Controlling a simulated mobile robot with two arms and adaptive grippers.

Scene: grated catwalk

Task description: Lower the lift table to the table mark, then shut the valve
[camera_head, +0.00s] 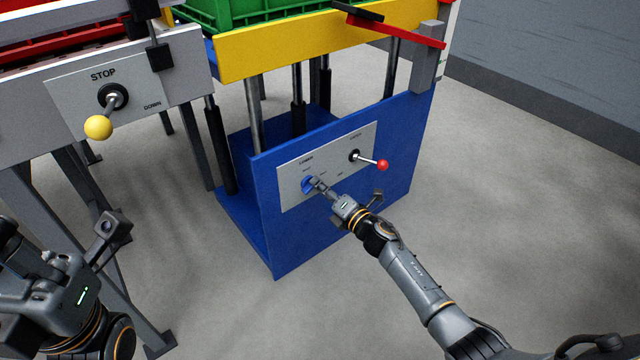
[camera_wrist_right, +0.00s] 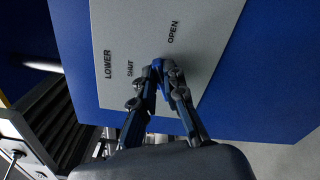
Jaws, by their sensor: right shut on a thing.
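The lift table has a yellow top (camera_head: 290,48) raised on posts above a blue base (camera_head: 350,215). A grey panel (camera_head: 297,157) on the base carries a blue valve knob (camera_head: 308,184) at left and a red-balled lever (camera_head: 383,165) at right. My right gripper (camera_head: 318,186) is shut on the valve knob. In the right wrist view its fingertips (camera_wrist_right: 161,68) close on blue, beside the words LOWER, SHUT and OPEN; they hide most of the knob. A red pointer (camera_head: 405,34) reaches a grey post (camera_head: 426,58) at right. My left gripper (camera_head: 110,228) hangs at lower left, away from the table.
A green crate (camera_head: 225,14) stands on the yellow top. At left is a grey conveyor frame (camera_head: 188,60) with a red crate (camera_head: 60,18), a STOP panel (camera_head: 75,95) and a yellow-balled lever (camera_head: 98,127). Open floor (camera_head: 520,200) lies to the right, with a grey wall behind.

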